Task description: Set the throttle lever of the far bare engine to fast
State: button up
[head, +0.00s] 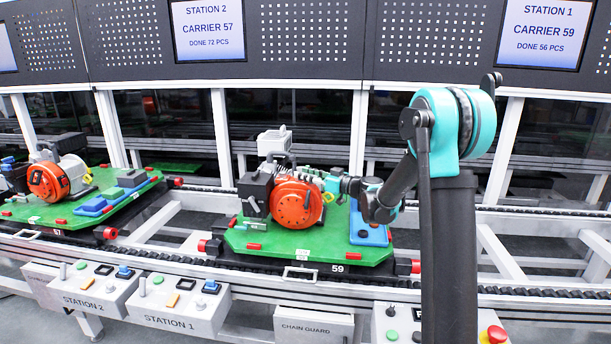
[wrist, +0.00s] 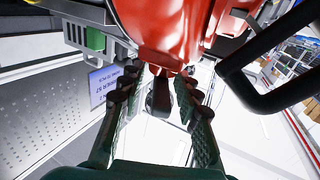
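An engine with an orange-red round cover (head: 297,204) stands on the green carrier plate marked 59 (head: 262,243). A second engine with an orange-red cover (head: 47,182) stands on the left carrier; I cannot tell which one is called bare. My gripper (head: 331,181) is at the right side of the engine on carrier 59. In the wrist view my gripper (wrist: 160,82) has its two green, dark-padded fingers apart. A dark lever-like part (wrist: 159,98) lies between them, below the red housing (wrist: 158,30). A gap shows on each side of it. The throttle lever's setting cannot be read.
A blue tray (head: 371,232) lies on carrier 59 right of the engine, below my arm. A black curved bar (wrist: 270,85) is close on the right in the wrist view. Station control boxes (head: 178,305) line the front of the conveyor. Slotted panels with screens (head: 208,28) hang behind.

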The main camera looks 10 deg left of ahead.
grip_shut()
jog(key=shift+g, duration=0.3)
jog(key=shift+w+d+n+g+y, duration=0.15)
jog(key=shift+n+g+y, duration=0.45)
jog(key=shift+n+g, duration=0.5)
jog(key=n+g, duration=0.1)
jog(key=g, duration=0.2)
jog(key=n+g, duration=0.2)
jog(key=shift+w+g+y, duration=0.15)
jog(key=shift+g+y, duration=0.25)
jog(key=shift+n+g+h, duration=0.7)
jog(key=shift+n+g, duration=1.7)
jog(key=shift+g, duration=0.9)
jog(key=shift+o, duration=0.5)
grip_release()
